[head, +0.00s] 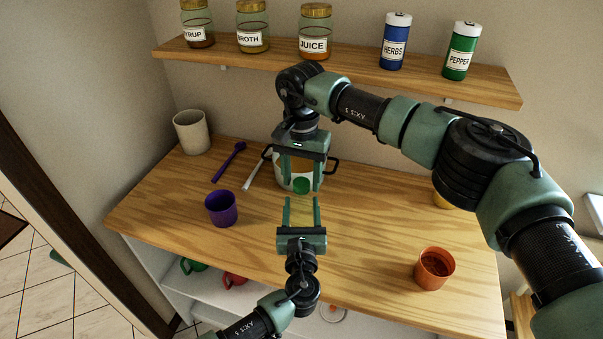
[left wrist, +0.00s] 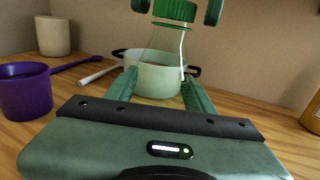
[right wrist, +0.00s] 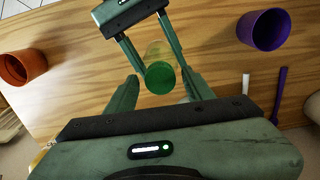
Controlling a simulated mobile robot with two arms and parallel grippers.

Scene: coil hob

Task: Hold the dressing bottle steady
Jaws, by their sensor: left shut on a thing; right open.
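The dressing bottle (left wrist: 168,42) is clear glass with a green cap (left wrist: 175,10). It stands upright between the fingers of my left gripper (head: 301,203), which is shut on its body. The cap (head: 301,186) also shows in the head view. My right gripper (head: 301,185) is above, pointing down and open, with one finger on each side of the cap. In the right wrist view the cap (right wrist: 160,78) lies between the open fingers, with gaps beside it. The bottle's base is hidden by my left gripper.
A pale pot (left wrist: 126,63) with dark handles stands behind the bottle. A purple cup (head: 221,209), purple spoon (head: 229,161) and beige cup (head: 191,132) are left; an orange cup (head: 434,269) is right. A wall shelf (head: 350,72) holds several jars.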

